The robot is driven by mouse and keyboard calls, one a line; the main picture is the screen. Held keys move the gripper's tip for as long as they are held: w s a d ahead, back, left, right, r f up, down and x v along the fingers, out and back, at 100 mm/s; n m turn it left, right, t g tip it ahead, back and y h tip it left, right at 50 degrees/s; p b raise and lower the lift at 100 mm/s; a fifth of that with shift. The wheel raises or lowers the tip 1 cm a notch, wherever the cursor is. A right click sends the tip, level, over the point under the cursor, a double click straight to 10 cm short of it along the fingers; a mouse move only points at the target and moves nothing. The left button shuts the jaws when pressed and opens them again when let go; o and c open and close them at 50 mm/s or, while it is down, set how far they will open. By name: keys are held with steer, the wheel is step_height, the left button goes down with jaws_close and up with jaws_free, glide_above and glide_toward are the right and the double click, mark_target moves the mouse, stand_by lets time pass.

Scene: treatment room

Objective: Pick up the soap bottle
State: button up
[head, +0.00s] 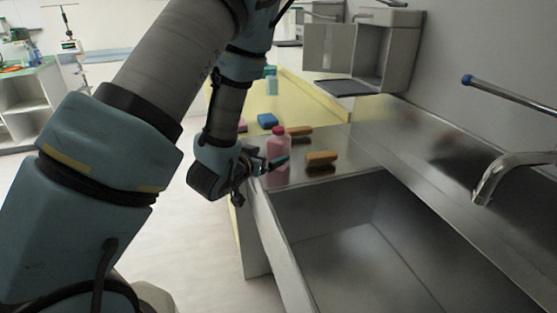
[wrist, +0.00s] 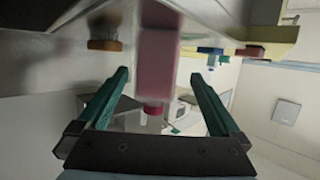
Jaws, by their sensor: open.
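The soap bottle (head: 278,147) is pink with a red-pink cap and stands upright on the metal counter beside the sink. In the head view my gripper (head: 277,163) is at the bottle's left side, with a teal finger across its lower front. In the wrist view, which is upside down, the soap bottle (wrist: 157,50) shows between and beyond the two teal fingers of my gripper (wrist: 159,76). The fingers are spread, with a gap to the bottle on each side. The depth between fingertips and bottle is hard to tell.
Two orange-brown brushes (head: 321,158) lie right of the bottle. A blue item (head: 267,120) sits on the yellow surface (head: 300,95) behind. The deep sink (head: 365,240) is in front, with a faucet (head: 500,178) at right. Floor at left is clear.

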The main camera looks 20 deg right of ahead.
mark_target(279, 152)
steer(key=shift+w+d+p, duration=0.2)
steer(key=shift+d+p, duration=0.1)
steer(key=shift+d, duration=0.1)
steer(key=shift+p+x, duration=1.2)
steer(key=shift+x, duration=1.15)
steer(key=shift+s+f, duration=0.15)
steer(key=shift+s, duration=0.05)
jaws_close()
